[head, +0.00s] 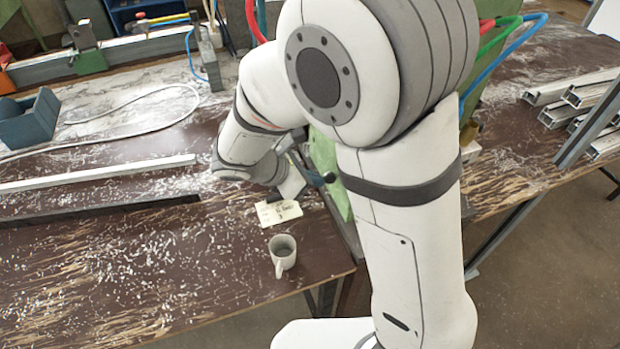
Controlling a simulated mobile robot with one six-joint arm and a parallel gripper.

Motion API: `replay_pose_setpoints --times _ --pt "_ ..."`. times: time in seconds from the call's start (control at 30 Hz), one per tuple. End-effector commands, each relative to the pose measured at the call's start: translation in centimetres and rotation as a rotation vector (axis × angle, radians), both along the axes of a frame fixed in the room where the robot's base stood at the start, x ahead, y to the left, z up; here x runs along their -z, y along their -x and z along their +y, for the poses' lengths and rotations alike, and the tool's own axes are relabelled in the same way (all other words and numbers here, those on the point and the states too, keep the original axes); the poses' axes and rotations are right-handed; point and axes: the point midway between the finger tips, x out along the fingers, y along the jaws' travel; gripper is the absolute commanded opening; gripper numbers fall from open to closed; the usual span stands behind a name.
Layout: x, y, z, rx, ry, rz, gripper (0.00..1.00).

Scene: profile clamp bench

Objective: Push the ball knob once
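A small dark round knob (329,177) shows beside my arm, at the near edge of a green machine part (322,152); it looks like the ball knob. A short dark rod seems to run from it to the left. My arm's wrist is bent down just left of it. My gripper (291,186) shows only in part, as a grey piece below the wrist, a little left of the knob. I cannot tell whether it touches the knob or whether its fingers are open. My arm hides much of the green machine.
A grey mug (283,254) and a written paper note (278,212) lie just below the wrist. Long metal profiles (95,174) lie on the chip-strewn bench (150,275) at left. Cut profiles (575,98) are stacked at right. A blue-grey box (29,120) stands at far left.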

Motion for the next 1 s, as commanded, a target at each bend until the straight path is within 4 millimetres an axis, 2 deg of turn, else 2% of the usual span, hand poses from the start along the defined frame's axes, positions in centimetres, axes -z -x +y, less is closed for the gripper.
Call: replay_pose_setpoints --times 0.03,0.27,0.37,0.53,0.8,1.0 --pt "-0.2 -0.1 -0.6 0.007 0.016 -0.003 0.00" --pt "-0.2 0.0 0.0 0.000 0.019 -0.003 0.00" --pt "-0.1 0.3 0.8 0.002 0.019 -0.002 0.00" --pt "0.3 1.2 4.0 0.004 0.015 -0.004 0.00" --pt "-3.8 3.2 8.3 0.005 0.007 -0.008 0.00" --pt "-5.7 4.0 10.1 0.009 0.007 -0.006 0.00"
